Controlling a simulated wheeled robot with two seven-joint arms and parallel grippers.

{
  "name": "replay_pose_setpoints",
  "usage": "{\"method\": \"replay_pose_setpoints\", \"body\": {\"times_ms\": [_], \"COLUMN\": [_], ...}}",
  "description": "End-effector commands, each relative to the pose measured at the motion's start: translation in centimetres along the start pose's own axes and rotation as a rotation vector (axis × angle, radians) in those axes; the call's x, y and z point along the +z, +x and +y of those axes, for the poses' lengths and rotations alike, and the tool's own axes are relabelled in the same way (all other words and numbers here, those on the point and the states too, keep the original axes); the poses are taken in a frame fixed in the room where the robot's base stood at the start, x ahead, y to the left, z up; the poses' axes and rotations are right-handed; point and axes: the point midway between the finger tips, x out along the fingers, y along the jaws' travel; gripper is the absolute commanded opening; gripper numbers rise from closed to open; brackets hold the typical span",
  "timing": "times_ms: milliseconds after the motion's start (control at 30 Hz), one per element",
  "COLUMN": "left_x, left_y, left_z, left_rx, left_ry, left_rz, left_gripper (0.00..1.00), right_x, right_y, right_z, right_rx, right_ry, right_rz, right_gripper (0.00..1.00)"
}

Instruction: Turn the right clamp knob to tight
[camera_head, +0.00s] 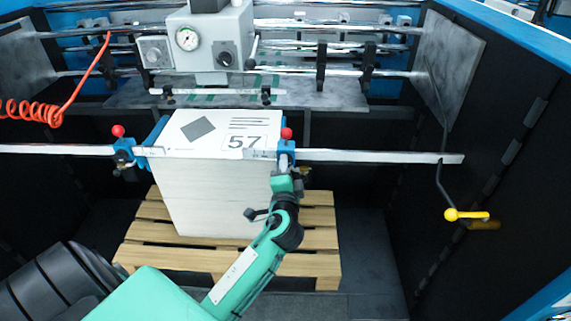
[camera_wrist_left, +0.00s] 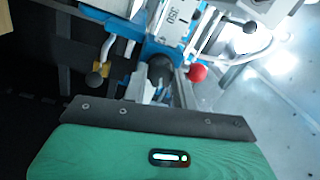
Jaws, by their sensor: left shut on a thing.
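The right clamp (camera_head: 285,148) is a blue block with a red ball on top. It sits on the steel rail at the right edge of the paper stack (camera_head: 210,195). My left gripper (camera_head: 287,176) comes up from below and reaches the underside of this clamp. In the left wrist view the gripper (camera_wrist_left: 163,88) is shut at the dark round clamp knob (camera_wrist_left: 160,67), with the red ball (camera_wrist_left: 197,72) just beside it. The knob's marking and turn angle cannot be made out. The left clamp (camera_head: 122,152) with its own red ball is at the stack's left edge.
The stack stands on a wooden pallet (camera_head: 160,255). The steel rail (camera_head: 375,156) runs across in front. A yellow crank handle (camera_head: 466,215) hangs at the right. A grey gauge box (camera_head: 209,42) is above, and a red coiled hose (camera_head: 40,108) is at the left.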

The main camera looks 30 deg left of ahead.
Motion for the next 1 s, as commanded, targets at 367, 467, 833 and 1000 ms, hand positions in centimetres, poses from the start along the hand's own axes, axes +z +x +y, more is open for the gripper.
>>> {"method": "replay_pose_setpoints", "body": {"times_ms": [367, 467, 833, 1000], "left_x": [0.0, 0.0, 0.0, 0.0], "left_y": [0.0, 0.0, 0.0, 0.0], "left_z": [-0.1, -0.1, 0.1, 0.1], "left_rx": [-0.002, -0.003, -0.004, -0.004], "left_ry": [0.27, 0.314, 0.383, 0.385], "left_rz": [0.017, 0.02, 0.025, 0.024], "left_gripper": [0.05, 0.05, 0.05, 0.05], "right_x": [-0.2, -0.2, -0.3, -0.3], "right_y": [-2.0, -2.3, -2.6, -2.6], "right_z": [0.0, 0.0, -0.3, -0.3], "right_rx": [0.0, 0.0, -0.004, -0.004], "right_ry": [0.0, 0.0, 0.002, 0.002], "right_rz": [0.0, 0.0, 0.001, 0.001], "right_gripper": [0.5, 0.5, 0.5, 0.5]}}
